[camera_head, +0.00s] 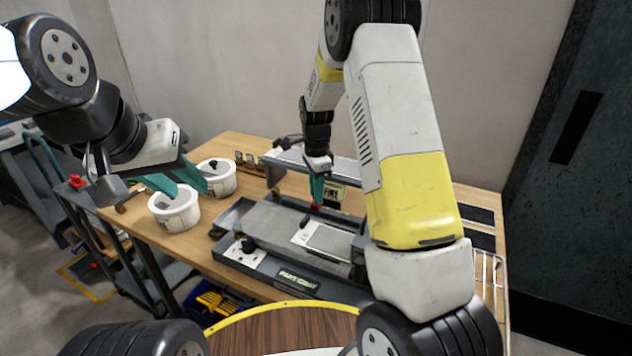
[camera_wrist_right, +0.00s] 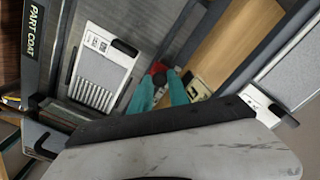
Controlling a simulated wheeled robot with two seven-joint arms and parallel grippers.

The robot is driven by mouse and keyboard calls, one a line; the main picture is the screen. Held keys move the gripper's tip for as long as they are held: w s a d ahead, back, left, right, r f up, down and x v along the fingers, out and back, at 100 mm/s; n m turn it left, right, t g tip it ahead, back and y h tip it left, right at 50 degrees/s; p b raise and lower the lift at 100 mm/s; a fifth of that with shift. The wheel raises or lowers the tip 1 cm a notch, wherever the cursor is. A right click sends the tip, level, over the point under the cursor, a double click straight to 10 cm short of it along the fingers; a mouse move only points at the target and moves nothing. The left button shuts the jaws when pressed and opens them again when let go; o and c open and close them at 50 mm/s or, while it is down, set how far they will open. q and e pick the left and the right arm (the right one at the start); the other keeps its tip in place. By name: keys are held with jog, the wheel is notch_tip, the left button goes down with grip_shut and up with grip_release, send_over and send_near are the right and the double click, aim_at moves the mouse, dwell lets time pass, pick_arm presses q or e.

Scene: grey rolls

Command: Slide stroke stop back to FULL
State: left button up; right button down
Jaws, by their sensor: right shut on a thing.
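My right gripper (camera_head: 317,200) reaches down at the back of the grey machine (camera_head: 265,222). Its teal fingers are shut on a small red knob (camera_head: 316,207), which looks like the stroke stop. In the right wrist view, the right gripper (camera_wrist_right: 160,80) has the red knob (camera_wrist_right: 158,68) between its fingers, beside a dark rail. The FULL mark is not readable in either view. My left gripper (camera_head: 190,187) hangs above the white tubs at the left, its teal fingers apart and empty.
Two white tubs (camera_head: 174,214) (camera_head: 223,184) stand on the wooden table (camera_head: 190,251) left of the machine. A white plate with a grey panel (camera_head: 328,240) lies on the machine, whose front bears a PART COAT label (camera_head: 298,280). A small lettered card (camera_head: 335,192) stands behind the right gripper.

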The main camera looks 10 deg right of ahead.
jog(key=shift+w+a+r, duration=0.1)
jog(key=shift+w+a, duration=0.05)
jog(key=shift+a, duration=0.05)
jog(key=c, duration=1.3)
grip_release()
jog(key=shift+o, duration=0.2)
notch_tip(320, 180, up, 8)
jog(key=shift+f, duration=0.25)
jog(key=shift+r, duration=0.1)
